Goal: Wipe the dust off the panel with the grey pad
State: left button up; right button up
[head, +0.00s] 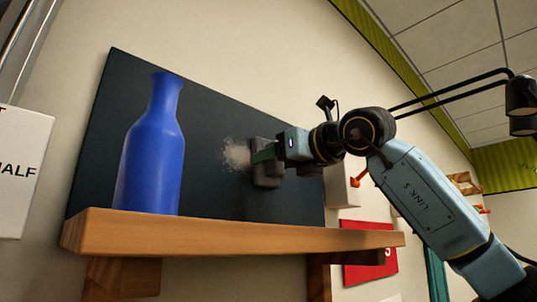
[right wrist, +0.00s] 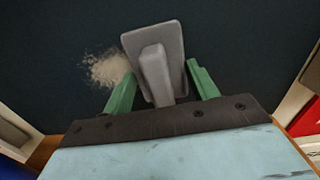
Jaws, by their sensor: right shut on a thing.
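The dark panel (head: 225,125) stands against the wall behind a wooden shelf. A pale patch of dust (head: 237,155) lies on it; the dust also shows in the right wrist view (right wrist: 107,69). The grey pad (head: 265,178) is at the panel, just right of the dust; in the right wrist view the pad (right wrist: 153,38) partly borders the patch. My right gripper (head: 268,155) is shut on the pad's handle, its green fingers (right wrist: 162,80) on either side of it. Whether the pad touches the panel is hard to tell. My left gripper is not in view.
A blue bottle (head: 152,150) stands upright on the wooden shelf (head: 230,232), in front of the panel's left part. A red sign (head: 369,268) and a white box (head: 340,187) are at the right. A white sign (head: 20,170) is at the far left.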

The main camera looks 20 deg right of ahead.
aim_at(217, 152)
jog(key=shift+w+d+f, duration=0.1)
jog(key=shift+d, duration=0.05)
jog(key=shift+s+a+b, duration=0.2)
jog(key=shift+a+b, duration=0.15)
jog(key=shift+a, duration=0.2)
jog(key=shift+s+a+b, duration=0.45)
jog(key=shift+s+a, duration=0.15)
jog(key=shift+a, duration=1)
jog(key=shift+s+a+b, duration=0.4)
jog(key=shift+s+a, duration=0.2)
jog(key=shift+a, duration=1.05)
jog(key=shift+s+a+b, duration=0.45)
jog(key=shift+s+a, duration=0.15)
jog(key=shift+a, duration=1)
jog(key=shift+s+d, duration=0.1)
jog(key=shift+s+d+b, duration=0.25)
jog(key=shift+s+b, duration=0.3)
jog(key=shift+s, duration=0.05)
jog(key=shift+b+v, duration=0.8)
jog(key=shift+v, duration=1.45)
